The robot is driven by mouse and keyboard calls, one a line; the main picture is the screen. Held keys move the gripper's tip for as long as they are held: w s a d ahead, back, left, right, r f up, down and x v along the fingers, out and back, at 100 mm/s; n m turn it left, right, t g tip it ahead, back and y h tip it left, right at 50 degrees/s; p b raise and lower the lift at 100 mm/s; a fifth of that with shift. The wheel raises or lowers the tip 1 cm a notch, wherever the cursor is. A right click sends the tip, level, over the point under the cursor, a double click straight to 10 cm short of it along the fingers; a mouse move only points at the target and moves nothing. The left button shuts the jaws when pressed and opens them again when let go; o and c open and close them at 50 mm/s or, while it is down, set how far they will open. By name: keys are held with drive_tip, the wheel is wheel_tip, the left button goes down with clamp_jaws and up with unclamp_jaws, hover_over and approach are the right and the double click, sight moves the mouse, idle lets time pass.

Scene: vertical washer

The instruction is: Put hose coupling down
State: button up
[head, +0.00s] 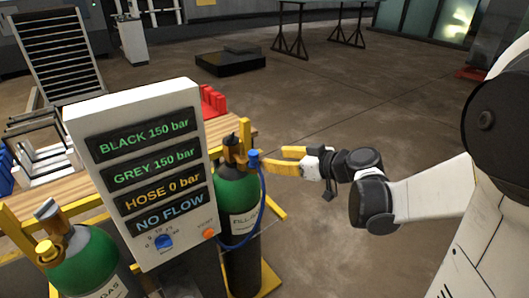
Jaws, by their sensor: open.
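The hose coupling (253,155) is a small blue piece at the top of the right green cylinder (238,195), beside its dark and orange valve (232,150). A blue hose (262,200) runs from it down the cylinder's right side and curves toward the control panel. My gripper (274,157) has yellow fingers and comes in from the right. It is open, with its fingertips close to the coupling's right side. I cannot tell whether the fingers touch the coupling or whether the coupling sits on the valve.
A white control panel (147,205) reads BLACK 150 bar, GREY 150 bar, HOSE 0 bar, NO FLOW. A second green cylinder (90,265) stands at lower left. A wooden bench (75,185) with frames and red bins (213,101) lies behind.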

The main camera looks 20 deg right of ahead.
drive_tip(key=s+a+m+g+h, duration=0.2)
drive_tip(key=s+m+h, duration=0.1)
drive_tip(key=s, duration=0.7)
drive_tip(key=s+a+f+m+g+h, duration=0.1)
drive_tip(key=s+a+m+g+h, duration=0.1)
drive_tip(key=s, duration=0.9)
drive_tip(key=shift+s+a+f+m+g+h, duration=0.25)
drive_tip(key=shift+a+m+g+h, duration=0.2)
drive_tip(key=shift+h, duration=0.35)
drive_tip(key=shift+d, duration=0.1)
idle(1.2)
